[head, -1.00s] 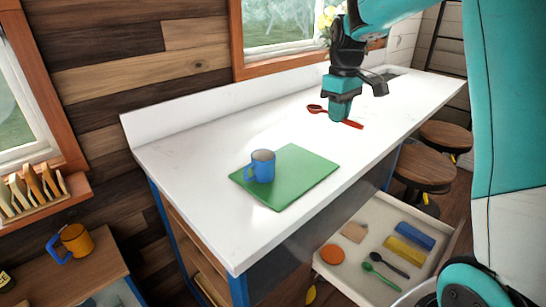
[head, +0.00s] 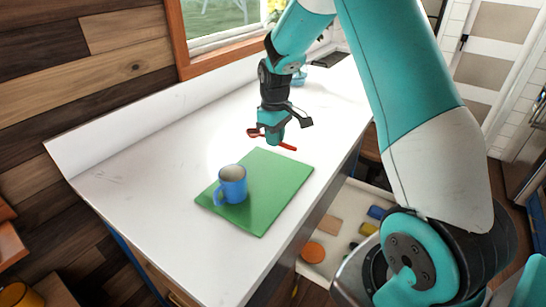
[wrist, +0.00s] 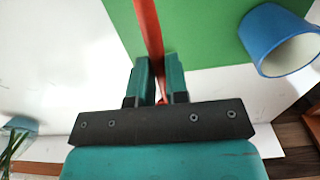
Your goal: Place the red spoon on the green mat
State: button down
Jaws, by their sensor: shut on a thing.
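The red spoon (head: 287,146) is held in my gripper (head: 272,137), which is shut on its handle. In the head view its bowl sticks out to the left of the fingers and its handle end to the right. In the wrist view the spoon (wrist: 150,32) runs up from between the fingertips (wrist: 158,78), over the mat. The green mat (head: 268,205) lies flat on the white counter, and it also shows in the wrist view (wrist: 205,40). My gripper is near the mat's far edge. The height of the spoon above the counter is hard to tell.
A blue mug (head: 233,184) stands upright on the left part of the mat and shows at the right in the wrist view (wrist: 275,38). An open drawer (head: 345,207) below the counter holds several items. The counter (head: 150,170) left of the mat is clear.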

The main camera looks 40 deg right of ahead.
aim_at(275, 169)
notch_tip(275, 169, down, 9)
jog(key=shift+r+p, duration=0.2)
jog(key=shift+p, duration=0.9)
jog(key=shift+f, duration=0.1)
jog(key=c, duration=1.2)
grip_release()
jog(key=shift+o, duration=0.4)
notch_tip(275, 169, up, 11)
jog(key=b, duration=0.4)
jog(key=shift+r+b, duration=0.2)
jog(key=shift+b, duration=0.15)
jog(key=s+a+r+n+y, duration=0.1)
jog(key=s+a+r, duration=0.3)
jog(key=s+a, duration=0.3)
jog(key=s+a+r+n+y, duration=0.1)
jog(key=s+a+r, duration=0.4)
jog(key=a, duration=0.4)
jog(key=s+a+r+y, duration=0.1)
jog(key=s+a, duration=0.3)
jog(key=s, duration=0.4)
jog(key=s+a+n+y, duration=0.1)
jog(key=s+a, duration=0.3)
jog(key=s, duration=0.3)
jog(key=shift+s+a+r, duration=0.3)
jog(key=shift+s+r, duration=0.05)
jog(key=shift+r, duration=0.05)
